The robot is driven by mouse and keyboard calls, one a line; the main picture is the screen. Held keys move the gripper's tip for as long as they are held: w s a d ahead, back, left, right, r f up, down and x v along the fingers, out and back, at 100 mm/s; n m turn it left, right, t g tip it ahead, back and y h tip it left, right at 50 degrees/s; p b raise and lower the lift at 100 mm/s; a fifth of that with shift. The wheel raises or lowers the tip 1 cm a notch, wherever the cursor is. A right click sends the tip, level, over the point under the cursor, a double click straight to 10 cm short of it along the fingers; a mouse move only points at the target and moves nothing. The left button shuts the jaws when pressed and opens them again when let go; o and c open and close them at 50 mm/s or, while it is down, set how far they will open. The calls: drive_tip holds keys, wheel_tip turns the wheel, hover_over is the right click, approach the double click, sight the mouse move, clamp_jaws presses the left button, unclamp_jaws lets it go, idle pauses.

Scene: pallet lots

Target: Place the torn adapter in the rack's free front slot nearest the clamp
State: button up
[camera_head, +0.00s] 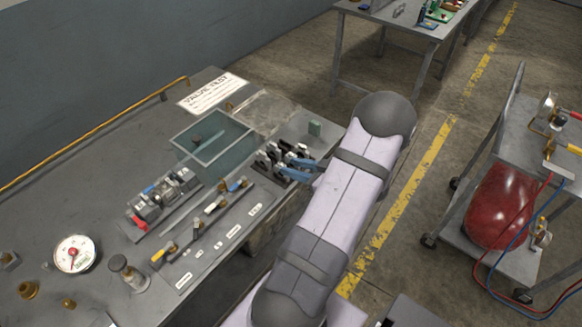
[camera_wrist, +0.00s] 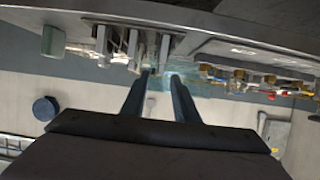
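My gripper (camera_head: 287,167) reaches in over the bench's right end, beside a group of grey and black blocks (camera_head: 266,160). In the wrist view its two dark fingers (camera_wrist: 160,76) are apart, with nothing clearly held between them. The blocks also show in the wrist view (camera_wrist: 133,45), just beyond the fingertips. A row of brass-ended fittings (camera_head: 213,206) lies along the bench's front, with white labels (camera_head: 233,231) beside it; it also shows in the wrist view (camera_wrist: 240,75). I cannot tell which piece is the torn adapter, nor which parts are the rack and clamp.
A teal open bin (camera_head: 212,160) stands behind the fittings. A grey assembly with blue and red ends (camera_head: 150,205) lies left of it. A dial gauge (camera_head: 75,253) is at the bench's left. A cart (camera_head: 540,165) stands at right.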

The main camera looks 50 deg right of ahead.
drive_tip(key=b+v, duration=0.1)
drive_tip(key=v, duration=0.9)
drive_tip(key=shift+s+b, duration=0.2)
drive_tip(key=shift+b, duration=0.1)
drive_tip(key=shift+r, duration=0.15)
drive_tip(key=w+g+h, duration=0.4)
drive_tip(key=w+g, duration=0.1)
drive_tip(key=w, duration=1.2)
drive_tip(key=s+a+g+y, duration=0.15)
drive_tip(key=a+g, duration=0.35)
drive_tip(key=a, duration=1.5)
drive_tip(key=s+a+g+y, duration=0.1)
drive_tip(key=s+a, duration=0.4)
drive_tip(key=a, duration=0.2)
drive_tip(key=s+a+f+g+y, duration=0.1)
drive_tip(key=s+a+g, duration=0.1)
drive_tip(key=s+a, duration=0.3)
drive_tip(key=a, duration=0.3)
drive_tip(key=shift+a+g, duration=0.25)
drive_tip(key=shift+g, duration=0.05)
